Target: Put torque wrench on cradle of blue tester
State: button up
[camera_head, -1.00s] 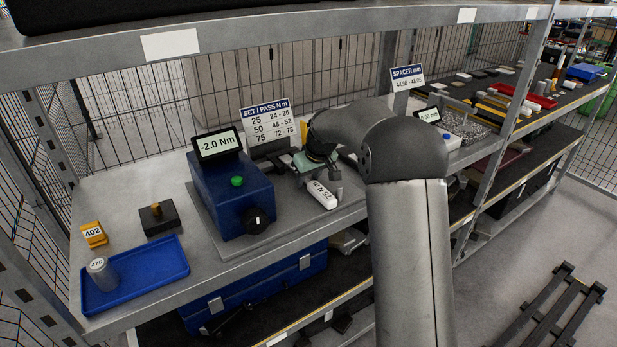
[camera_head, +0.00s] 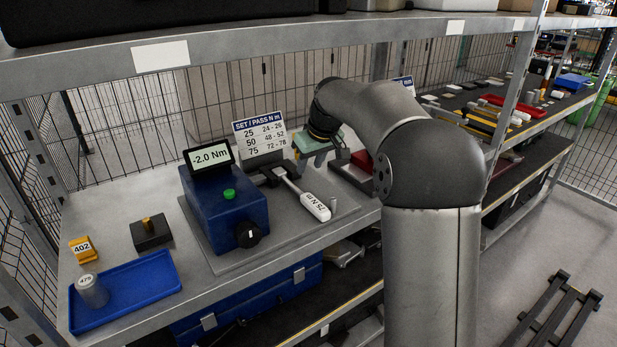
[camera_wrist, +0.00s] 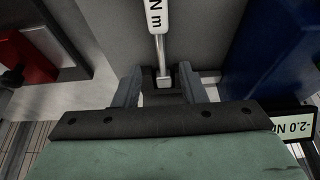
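The torque wrench (camera_head: 315,205) has a white handle marked 75 N m and a metal shaft. It lies beside the blue tester (camera_head: 223,207), its head end at the dark cradle (camera_head: 268,176) on the tester's right side. How its head seats there is too small to tell. The tester's display reads -2.0 Nm. My gripper (camera_head: 304,160), with a green body, is above and behind the wrench, apart from its handle. In the wrist view my gripper (camera_wrist: 162,88) has its fingers spread, with the wrench's shaft (camera_wrist: 161,55) beyond them; they hold nothing visible.
A SET/PASS sign (camera_head: 260,136) stands behind the tester. A blue tray (camera_head: 130,295) with a grey cylinder, a yellow 402 tag (camera_head: 83,250) and a dark block (camera_head: 151,235) are at left. A red object (camera_head: 362,162) is right of my gripper. The upper shelf beam crosses above.

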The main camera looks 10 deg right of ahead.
jog(key=s+f+m+g, duration=0.1)
jog(key=s+f, duration=0.2)
jog(key=s, duration=1)
jog(key=s+a+f+m+g+h, duration=0.1)
jog(key=s+f, duration=0.3)
jog(key=s, duration=0.9)
jog(key=s+a+f+m+g, duration=0.1)
jog(key=s+f, duration=0.3)
jog(key=s, duration=0.9)
jog(key=shift+s+a+f+m+g+h, duration=0.2)
jog(key=shift+s+m+g+h, duration=0.1)
jog(key=shift+s+m+g, duration=0.15)
jog(key=shift+w, duration=0.1)
